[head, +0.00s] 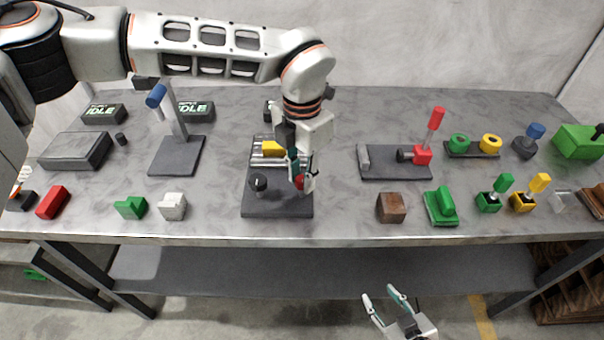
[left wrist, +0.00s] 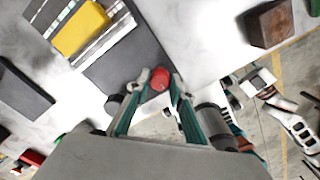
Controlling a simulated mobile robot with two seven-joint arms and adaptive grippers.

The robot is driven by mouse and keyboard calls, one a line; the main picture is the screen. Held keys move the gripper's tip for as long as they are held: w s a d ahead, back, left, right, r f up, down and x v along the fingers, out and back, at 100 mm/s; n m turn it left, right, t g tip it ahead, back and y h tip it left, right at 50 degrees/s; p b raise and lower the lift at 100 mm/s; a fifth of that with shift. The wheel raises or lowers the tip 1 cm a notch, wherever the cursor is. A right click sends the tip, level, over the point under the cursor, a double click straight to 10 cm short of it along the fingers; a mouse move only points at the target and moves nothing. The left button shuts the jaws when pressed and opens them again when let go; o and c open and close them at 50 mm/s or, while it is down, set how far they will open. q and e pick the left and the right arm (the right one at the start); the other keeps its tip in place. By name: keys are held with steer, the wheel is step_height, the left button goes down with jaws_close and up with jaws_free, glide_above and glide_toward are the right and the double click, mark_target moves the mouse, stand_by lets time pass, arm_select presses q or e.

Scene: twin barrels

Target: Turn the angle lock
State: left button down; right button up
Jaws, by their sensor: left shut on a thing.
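The fixture with the angle lock is a dark base plate (head: 262,208) near the front of the table, left of centre. It carries two light metal barrels, a yellow block (head: 271,149), a black knob (head: 258,183) with a pale mark, and a red knob (head: 298,182). My left gripper (head: 303,181) reaches down over the plate's right side, shut on the red knob, which shows between its fingertips in the left wrist view (left wrist: 160,79). The fingers partly hide the knob. My right gripper (head: 385,296) is open and empty, in front of and below the table edge.
A blue-handled stand (head: 178,150) is left of the fixture. A plate with a red lever (head: 398,164) is to its right. A white block (head: 173,206) lies front left. Bare tabletop separates these.

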mark_target(302, 179)
arm_select(q)
steer(key=c, duration=1.8)
jaws_free()
steer(key=shift+o, duration=0.2)
steer(key=shift+r, duration=0.1)
step_height(302, 179, up, 12)
steer(key=shift+s, duration=0.1)
